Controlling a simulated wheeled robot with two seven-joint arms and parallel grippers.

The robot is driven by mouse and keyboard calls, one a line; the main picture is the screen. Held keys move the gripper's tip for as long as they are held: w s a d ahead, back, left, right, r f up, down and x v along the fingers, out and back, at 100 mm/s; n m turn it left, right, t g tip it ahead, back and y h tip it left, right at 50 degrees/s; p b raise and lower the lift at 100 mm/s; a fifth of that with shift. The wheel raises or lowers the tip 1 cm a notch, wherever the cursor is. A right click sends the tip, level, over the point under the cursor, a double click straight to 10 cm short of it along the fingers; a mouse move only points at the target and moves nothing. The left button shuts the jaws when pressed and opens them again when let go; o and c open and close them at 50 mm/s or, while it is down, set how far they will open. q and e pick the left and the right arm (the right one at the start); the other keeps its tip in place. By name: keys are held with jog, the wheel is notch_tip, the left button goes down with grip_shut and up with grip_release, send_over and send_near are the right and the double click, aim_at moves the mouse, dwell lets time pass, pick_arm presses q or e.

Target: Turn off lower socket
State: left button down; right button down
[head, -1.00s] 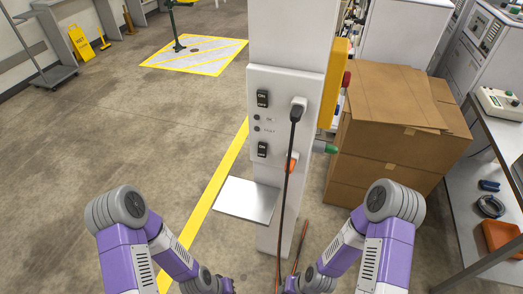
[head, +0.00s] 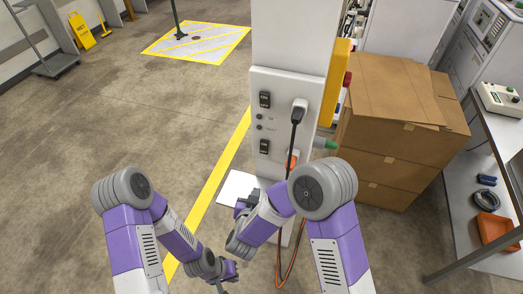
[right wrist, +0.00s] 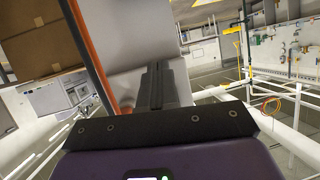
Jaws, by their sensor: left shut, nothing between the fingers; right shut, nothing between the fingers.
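The lower socket's black rocker switch (head: 263,146) sits on the front of the white panel (head: 280,127), left of an orange plug (head: 291,158). Its rocker position is too small to tell. The upper switch (head: 264,99) sits above it, left of a black plug (head: 298,110). My right gripper (head: 242,207) is shut and empty, below and left of the lower switch, over the small white shelf. Its shut fingers also show in the right wrist view (right wrist: 155,84). My left gripper (head: 221,284) is shut and empty, low in the head view.
The white shelf (head: 231,188) juts out below the panel, partly covered by my right arm. Cables hang down the column from the plugs. Cardboard boxes (head: 388,140) stand close on the right. A bench (head: 465,215) is at far right. The floor at left is open.

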aim_at(264, 152)
notch_tip(264, 152, up, 9)
jog(key=s+a+t+h, duration=0.2)
jog(key=h, duration=0.1)
jog(key=shift+s+a+m+p, duration=0.25)
jog(key=shift+a+m+p, duration=0.1)
jog(key=shift+m+p, duration=0.1)
jog(key=shift+r, duration=0.1)
jog(key=b+x, duration=0.1)
jog(key=x, duration=1.3)
jog(key=shift+r, duration=0.1)
jog(key=t+b, duration=0.1)
jog(key=b, duration=0.1)
jog(key=f+t+b, duration=0.1)
jog(key=b, duration=0.2)
jog(key=shift+w+d+f+h, duration=0.1)
jog(key=shift+w+d+h, duration=0.1)
jog(key=shift+w+h, duration=0.1)
jog(key=shift+t+b, duration=0.4)
jog(key=shift+b, duration=0.5)
jog(key=shift+w+d, duration=0.1)
jog(key=shift+d, duration=0.05)
jog(key=shift+h, duration=0.3)
